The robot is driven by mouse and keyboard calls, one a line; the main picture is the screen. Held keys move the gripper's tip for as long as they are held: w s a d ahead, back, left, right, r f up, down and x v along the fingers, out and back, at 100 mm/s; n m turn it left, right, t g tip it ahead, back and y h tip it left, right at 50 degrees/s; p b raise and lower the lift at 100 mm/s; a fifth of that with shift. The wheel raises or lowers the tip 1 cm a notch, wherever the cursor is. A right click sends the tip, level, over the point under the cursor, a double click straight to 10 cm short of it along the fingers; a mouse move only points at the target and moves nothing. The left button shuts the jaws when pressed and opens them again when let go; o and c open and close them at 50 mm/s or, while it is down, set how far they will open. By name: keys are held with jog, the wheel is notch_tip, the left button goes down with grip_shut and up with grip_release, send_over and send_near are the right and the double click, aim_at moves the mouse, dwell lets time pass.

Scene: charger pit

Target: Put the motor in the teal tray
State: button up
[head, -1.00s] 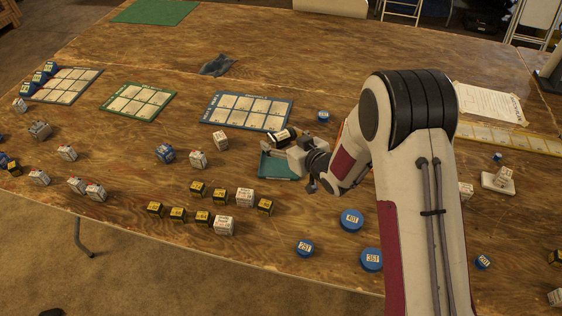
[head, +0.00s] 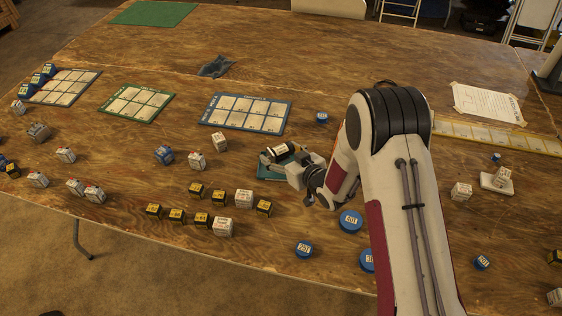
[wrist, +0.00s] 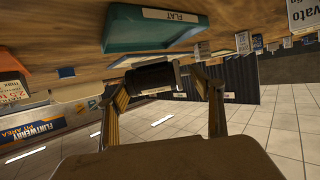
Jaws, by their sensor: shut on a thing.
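My gripper (head: 288,157) is shut on the motor (head: 278,150), a dark cylinder with a pale label. In the wrist view the motor (wrist: 155,78) lies crosswise between the two fingers. The teal tray (head: 265,172) is on the wooden table, below and partly behind my gripper and the motor in the head view. In the wrist view the tray (wrist: 155,32) carries a label reading FLAT, with the motor close to it. The head view does not clearly show whether motor and tray touch.
A blue-edged card mat (head: 245,113) lies behind the tray. A white block (head: 222,142) and a white-and-red block (head: 197,160) stand to its left. Several yellow-black blocks (head: 264,207) stand in front. Blue round pucks (head: 350,221) lie at front right.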

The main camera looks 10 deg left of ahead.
aim_at(281, 161)
jog(key=shift+f, duration=1.8)
jog(key=shift+f, duration=0.1)
jog(key=o, duration=1.4)
jog(key=shift+f, duration=0.1)
jog(key=shift+o, duration=0.2)
jog(key=shift+s+d+r, duration=0.35)
jog(key=shift+v, duration=5.5)
